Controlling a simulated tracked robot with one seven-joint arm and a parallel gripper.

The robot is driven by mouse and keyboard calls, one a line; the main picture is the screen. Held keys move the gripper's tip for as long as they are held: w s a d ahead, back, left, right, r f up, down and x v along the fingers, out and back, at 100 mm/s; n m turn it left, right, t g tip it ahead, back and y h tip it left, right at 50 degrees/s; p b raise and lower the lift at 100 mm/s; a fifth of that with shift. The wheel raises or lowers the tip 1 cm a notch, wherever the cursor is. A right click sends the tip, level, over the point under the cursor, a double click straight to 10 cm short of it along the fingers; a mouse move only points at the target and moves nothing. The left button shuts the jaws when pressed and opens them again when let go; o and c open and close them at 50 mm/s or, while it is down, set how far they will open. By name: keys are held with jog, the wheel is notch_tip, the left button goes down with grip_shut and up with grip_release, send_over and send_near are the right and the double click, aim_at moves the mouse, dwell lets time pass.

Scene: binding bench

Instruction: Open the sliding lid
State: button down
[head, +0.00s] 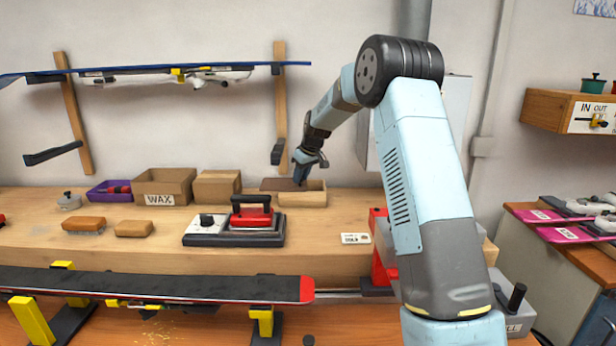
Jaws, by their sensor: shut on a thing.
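A small light wooden box (303,200) stands on the back of the bench, right of the cardboard boxes. Its darker brown sliding lid (283,185) lies along the top and reaches past the box's left end. The right part of the box top looks uncovered; the inside is too small to make out. My gripper (299,180) comes down from above at the lid's right part and is shut on it. The fingertips are small and dark here, so the exact grip point is hard to see.
An open WAX carton (164,187) and a closed carton (217,187) stand left of the box. A red iron (252,217) on its base is in front. A ski (150,284) lies along the front. A label card (355,239) lies on the bench right of the iron.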

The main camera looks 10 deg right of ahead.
jog(key=shift+w+r, duration=0.1)
jog(key=shift+r, duration=0.05)
jog(key=c, duration=0.9)
grip_release()
jog(key=v, duration=1.3)
jog(key=shift+s+r, duration=0.15)
jog(key=shift+s, duration=0.05)
jog(key=shift+d, duration=0.1)
jog(key=shift+c, duration=0.5)
